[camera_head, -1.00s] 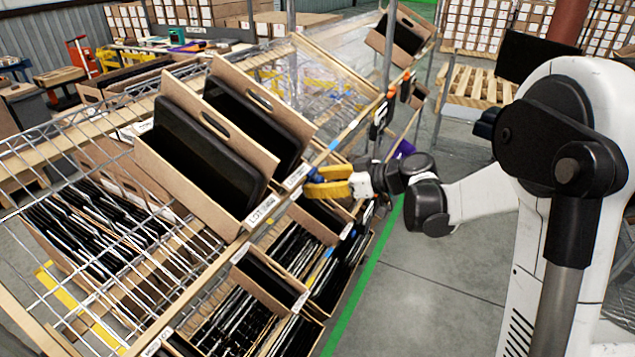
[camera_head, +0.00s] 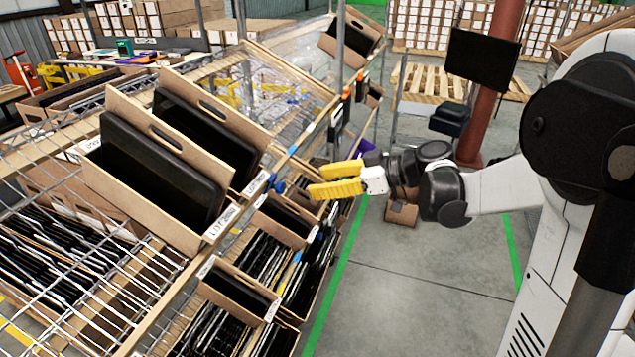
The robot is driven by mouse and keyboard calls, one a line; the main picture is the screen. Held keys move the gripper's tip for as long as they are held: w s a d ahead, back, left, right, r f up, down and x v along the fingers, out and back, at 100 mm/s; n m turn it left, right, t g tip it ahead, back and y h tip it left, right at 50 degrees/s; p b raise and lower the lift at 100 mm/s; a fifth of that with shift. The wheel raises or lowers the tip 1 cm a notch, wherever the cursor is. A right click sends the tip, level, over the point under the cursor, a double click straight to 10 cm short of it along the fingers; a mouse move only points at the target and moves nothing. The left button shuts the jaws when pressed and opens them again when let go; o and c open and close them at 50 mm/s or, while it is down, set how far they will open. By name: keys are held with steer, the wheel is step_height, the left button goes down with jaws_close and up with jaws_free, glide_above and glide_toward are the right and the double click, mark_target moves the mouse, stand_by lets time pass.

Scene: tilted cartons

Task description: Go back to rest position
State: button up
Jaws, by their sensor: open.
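My gripper (camera_head: 337,179) has two yellow fingers that point left, spread apart with nothing between them. It is in front of the right side of the tilted rack, to the right of the two upper cartons. My white and black arm reaches in from the right edge. A tilted carton (camera_head: 207,239) with black flat items stands on the upper shelf at the left. A second tilted carton (camera_head: 244,186) with black items stands just behind it. My gripper looks apart from both.
The wire shelf (camera_head: 60,140) fills the left side. Lower cartons (camera_head: 238,292) hold several black items close below my gripper. A small box (camera_head: 401,214) is on the floor behind my wrist. A black monitor (camera_head: 482,60) and a pallet (camera_head: 437,83) stand behind. Grey floor (camera_head: 420,290) is open at centre right.

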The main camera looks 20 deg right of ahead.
steer(key=s+a+f+m+g+h, duration=0.1)
steer(key=s+a+m+h, duration=0.15)
steer(key=s, duration=0.35)
steer(key=s+a+f+m+g+h, duration=0.1)
steer(key=s+a+m+h, duration=0.15)
steer(key=s, duration=0.25)
steer(key=s+d+f+m+t+h, duration=0.1)
steer(key=s+d+m+h, duration=0.4)
steer(key=s, duration=0.7)
steer(key=shift+d+f+m+h, duration=0.15)
steer(key=shift+f+m+h, duration=0.25)
stand_by(0.4)
